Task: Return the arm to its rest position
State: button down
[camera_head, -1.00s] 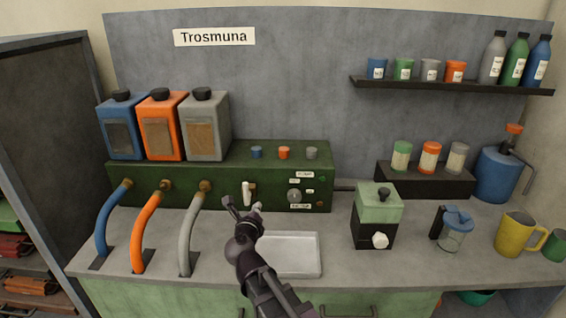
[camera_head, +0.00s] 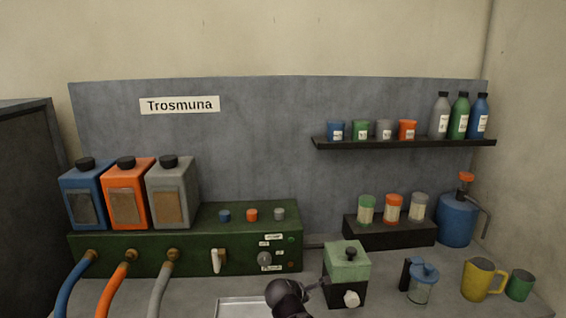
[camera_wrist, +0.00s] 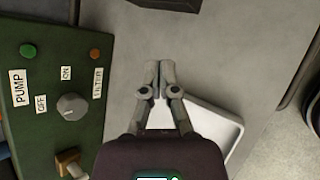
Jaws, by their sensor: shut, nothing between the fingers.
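My gripper (camera_wrist: 159,80) is shut and empty in the wrist view, above the grey counter beside the green pump panel (camera_wrist: 45,120). In the head view only a dark part of my arm shows at the bottom edge, over the pale tray (camera_head: 240,308); the fingertips are hard to make out there. The tray also shows in the wrist view (camera_wrist: 222,125), just right of the fingers. The green panel (camera_head: 200,262) carries a white lever (camera_head: 217,260) and a grey knob (camera_head: 264,258).
Blue (camera_head: 84,195), orange (camera_head: 126,192) and grey (camera_head: 172,192) containers stand on the panel, with hoses below. A shelf (camera_head: 400,143) hangs above.

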jog(key=s+d+m+g+y+p, duration=0.5)
jog(key=s+d+m+g, duration=0.3)
jog(key=m, duration=1.2)
jog(key=s+d, duration=0.2)
jog(key=s, duration=0.2)
jog(key=shift+f+m, duration=0.2)
jog(key=shift+m, duration=0.1)
dwell(0.8)
